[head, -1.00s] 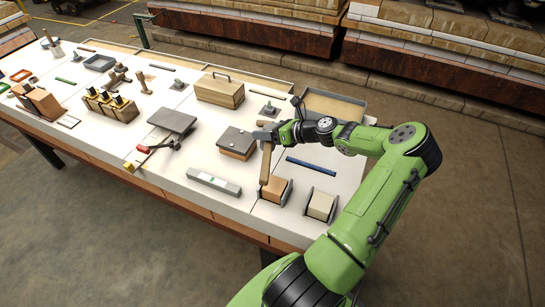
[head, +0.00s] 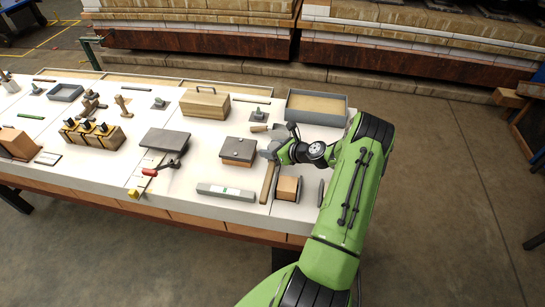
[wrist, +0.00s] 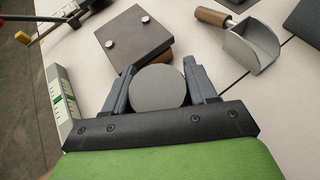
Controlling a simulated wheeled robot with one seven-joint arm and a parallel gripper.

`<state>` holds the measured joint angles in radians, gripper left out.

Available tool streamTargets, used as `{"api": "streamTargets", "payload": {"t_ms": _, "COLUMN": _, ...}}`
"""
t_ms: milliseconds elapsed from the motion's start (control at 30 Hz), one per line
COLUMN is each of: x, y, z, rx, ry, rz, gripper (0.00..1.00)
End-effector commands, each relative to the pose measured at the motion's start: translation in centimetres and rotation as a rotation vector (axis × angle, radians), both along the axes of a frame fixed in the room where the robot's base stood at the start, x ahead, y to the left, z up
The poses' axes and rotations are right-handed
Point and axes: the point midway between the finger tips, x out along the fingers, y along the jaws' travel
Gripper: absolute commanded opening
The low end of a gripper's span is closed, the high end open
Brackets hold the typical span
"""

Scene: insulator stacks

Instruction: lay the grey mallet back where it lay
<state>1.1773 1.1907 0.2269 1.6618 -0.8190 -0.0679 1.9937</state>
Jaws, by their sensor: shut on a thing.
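The grey mallet has a grey round head (wrist: 158,87) and a light wooden handle (head: 267,183). My gripper (head: 272,149) is shut on the mallet head; in the wrist view its two fingers (wrist: 160,68) press the head from both sides. In the head view the handle hangs down toward the table's front, beside a tan block between dark plates (head: 287,188). I cannot tell whether the handle touches the table. The spot where the mallet lay is not marked out in these views.
A dark-topped box (head: 239,150) stands just left of the mallet, and a grey level (head: 225,192) lies in front of it. A scoop with a wooden handle (wrist: 250,45) lies behind. A grey tray (head: 317,108) stands at the back right.

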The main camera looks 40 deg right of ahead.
Motion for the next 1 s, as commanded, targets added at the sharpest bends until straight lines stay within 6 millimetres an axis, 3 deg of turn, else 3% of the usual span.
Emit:
{"api": "streamTargets", "payload": {"t_ms": 133, "x": 0.0, "y": 0.0, "z": -2.7, "rx": 0.002, "ry": 0.000, "rz": 0.000, "gripper": 0.05}}
{"api": "streamTargets", "payload": {"t_ms": 433, "x": 0.0, "y": 0.0, "z": -2.9, "rx": 0.002, "ry": 0.000, "rz": 0.000, "gripper": 0.05}}
{"api": "streamTargets", "payload": {"t_ms": 467, "x": -0.1, "y": 0.0, "z": -3.0, "rx": 0.002, "ry": 0.002, "rz": 0.000, "gripper": 0.58}}
{"api": "streamTargets", "payload": {"t_ms": 600, "x": -0.1, "y": 0.0, "z": -2.9, "rx": 0.001, "ry": 0.002, "rz": -0.001, "gripper": 0.80}}
{"api": "streamTargets", "payload": {"t_ms": 1000, "x": -0.7, "y": -0.3, "z": -2.1, "rx": 0.000, "ry": 0.003, "rz": -0.003, "gripper": 0.82}}
